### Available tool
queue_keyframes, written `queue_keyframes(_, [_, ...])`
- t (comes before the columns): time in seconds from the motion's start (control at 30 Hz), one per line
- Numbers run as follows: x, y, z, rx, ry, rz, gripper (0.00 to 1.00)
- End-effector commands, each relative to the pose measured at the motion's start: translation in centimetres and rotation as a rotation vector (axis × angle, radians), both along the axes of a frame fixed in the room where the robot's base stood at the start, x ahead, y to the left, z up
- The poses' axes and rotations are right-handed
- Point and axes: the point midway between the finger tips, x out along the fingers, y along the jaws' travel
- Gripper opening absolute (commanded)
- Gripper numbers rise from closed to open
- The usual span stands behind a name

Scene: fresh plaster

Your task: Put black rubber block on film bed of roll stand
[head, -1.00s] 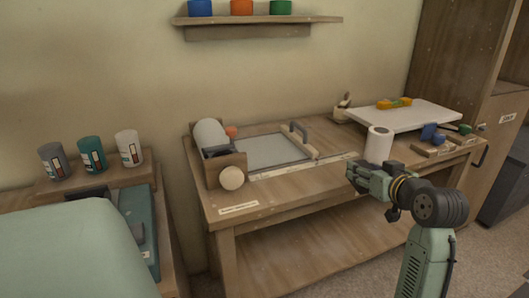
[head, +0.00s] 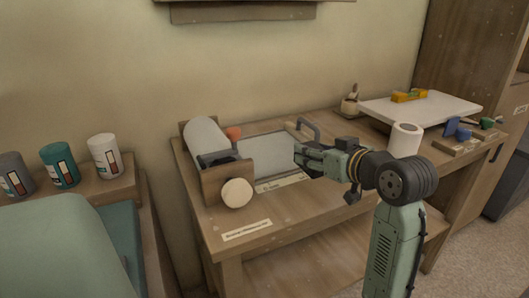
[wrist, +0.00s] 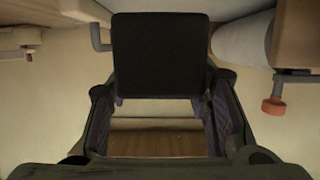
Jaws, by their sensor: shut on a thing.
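My gripper (head: 305,157) is shut on the black rubber block (wrist: 160,55), which shows as a dark square between the fingers in the wrist view. In the head view the block cannot be made out clearly. The roll stand (head: 228,183) is at the left end of the wooden bench, with wooden cheeks, a white roll (head: 207,135), a round pale knob and a dark strip (head: 219,158) in front of the roll. I cannot tell whether that strip is the film bed. My gripper is above the bench, to the right of the stand and apart from it.
An orange knob (head: 234,133) sits beside the roll. A grey plate (head: 268,150) with a handle (head: 309,127) lies behind my gripper. The bench's front left is clear apart from a label.

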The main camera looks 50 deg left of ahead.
Motion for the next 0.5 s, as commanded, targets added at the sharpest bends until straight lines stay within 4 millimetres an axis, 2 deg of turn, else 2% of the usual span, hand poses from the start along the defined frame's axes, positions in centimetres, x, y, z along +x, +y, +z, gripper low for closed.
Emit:
queue_keyframes(0.17, [0.7,3.4,-0.1,-0.001,0.002,0.006,0.05])
queue_keyframes(0.5, [3.2,12.0,-0.9,-0.002,0.001,0.004,0.05])
